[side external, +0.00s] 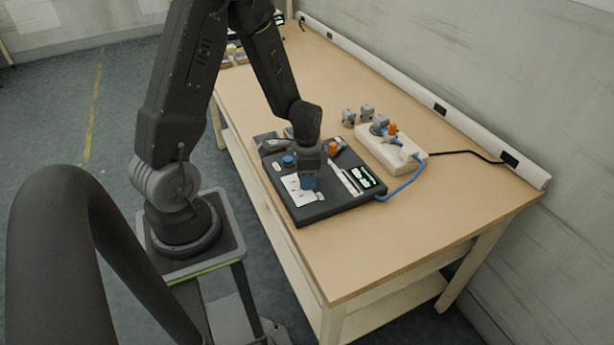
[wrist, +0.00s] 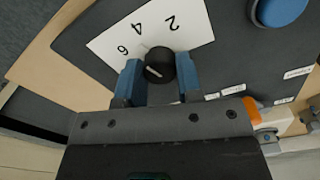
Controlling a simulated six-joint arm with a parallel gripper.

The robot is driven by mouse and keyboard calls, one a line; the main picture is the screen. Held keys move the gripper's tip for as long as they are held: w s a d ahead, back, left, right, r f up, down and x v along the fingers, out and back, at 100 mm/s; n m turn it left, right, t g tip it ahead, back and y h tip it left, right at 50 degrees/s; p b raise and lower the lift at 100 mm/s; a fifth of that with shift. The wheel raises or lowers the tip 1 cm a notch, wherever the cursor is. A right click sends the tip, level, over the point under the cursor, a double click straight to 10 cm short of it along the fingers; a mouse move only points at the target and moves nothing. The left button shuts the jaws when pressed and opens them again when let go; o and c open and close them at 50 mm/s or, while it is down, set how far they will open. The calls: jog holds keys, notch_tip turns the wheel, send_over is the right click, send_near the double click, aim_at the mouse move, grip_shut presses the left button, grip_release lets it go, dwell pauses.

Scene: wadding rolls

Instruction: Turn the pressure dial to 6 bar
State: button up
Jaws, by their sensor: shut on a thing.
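The pressure dial (wrist: 160,64) is a round black knob with a pale pointer line, on a white scale card (wrist: 110,47) that shows 2, 4 and 6. In the wrist view the pointer line slants; I cannot tell for sure which number it marks. My gripper (wrist: 160,78) has its two blue fingers shut on the dial, one on each side. In the side external view my gripper (side external: 308,182) reaches down to the dark panel (side external: 340,203), over the white card (side external: 296,194). The dial itself is hidden there behind the fingers.
A blue round button (wrist: 280,10) sits on the panel, also in the side view (side external: 288,160). A lit display (side external: 368,177) is at the panel's right. A cream block with fittings (side external: 375,150) and a blue hose (side external: 405,185) stand behind. The table's front right is clear.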

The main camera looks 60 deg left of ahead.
jog(key=n, duration=0.5)
jog(key=shift+n, duration=0.4)
dwell(0.3)
jog(key=o, duration=0.9)
notch_tip(320, 180, up, 14)
jog(key=shift+a+f, duration=0.1)
jog(key=shift+a, duration=0.05)
jog(key=s+d+r+t, duration=0.2)
jog(key=s+d+r, duration=0.1)
jog(key=d+r, duration=0.1)
jog(key=s+d+r+m+t, duration=0.1)
jog(key=s+d+r, duration=0.2)
jog(key=d+r, duration=0.1)
jog(key=s+d+r+m+t, duration=0.1)
jog(key=s+d+r+t, duration=0.1)
jog(key=s+d+r, duration=0.1)
jog(key=shift+s+d+r+t, duration=0.1)
jog(key=shift+d+r, duration=0.1)
jog(key=shift+d, duration=0.25)
jog(key=shift+w+d+r+t, duration=0.1)
jog(key=shift+d+r, duration=0.15)
jog(key=shift+d, duration=0.25)
jog(key=shift+s+d+r+t, duration=0.1)
jog(key=shift+d+r, duration=0.1)
jog(key=shift+d, duration=0.25)
